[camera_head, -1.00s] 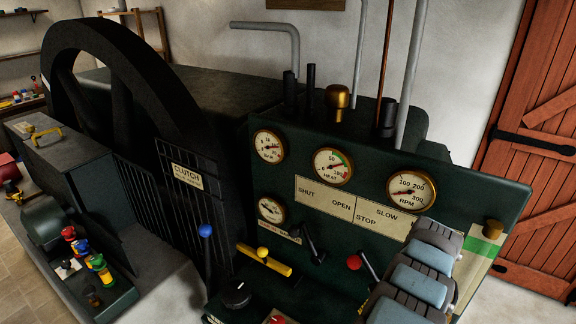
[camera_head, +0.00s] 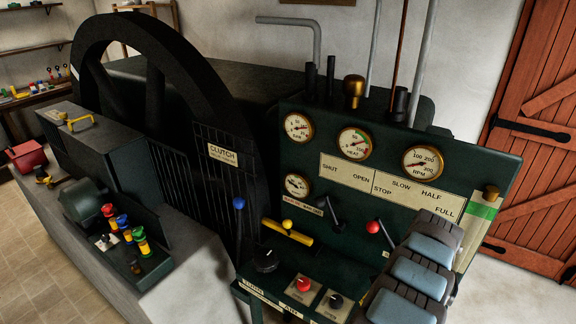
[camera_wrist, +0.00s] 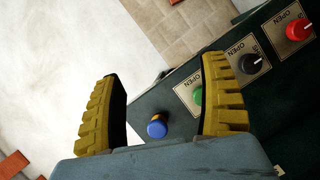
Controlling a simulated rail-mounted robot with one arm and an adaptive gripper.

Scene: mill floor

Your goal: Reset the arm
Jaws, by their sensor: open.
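My gripper (camera_wrist: 160,105) shows in the wrist view with its two yellow ribbed fingers spread wide apart and nothing held between them. A blue knob (camera_wrist: 157,129) shows in the gap between the fingers, below them on a dark panel; whether anything touches it I cannot tell. A green knob (camera_wrist: 197,97) is partly hidden behind the right finger. In the head view my blue-grey arm is folded at the lower right, in front of the dark green gauge panel (camera_head: 480,165); the fingers are hidden there.
The low control desk carries a red knob (camera_head: 304,285) and black knobs (camera_head: 266,261). A blue-tipped lever (camera_head: 239,203), a red-tipped lever (camera_head: 373,227) and a yellow handle (camera_head: 288,232) stick out by the gauge panel. A large flywheel (camera_head: 95,45) stands left. A wooden door (camera_head: 530,150) is at right.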

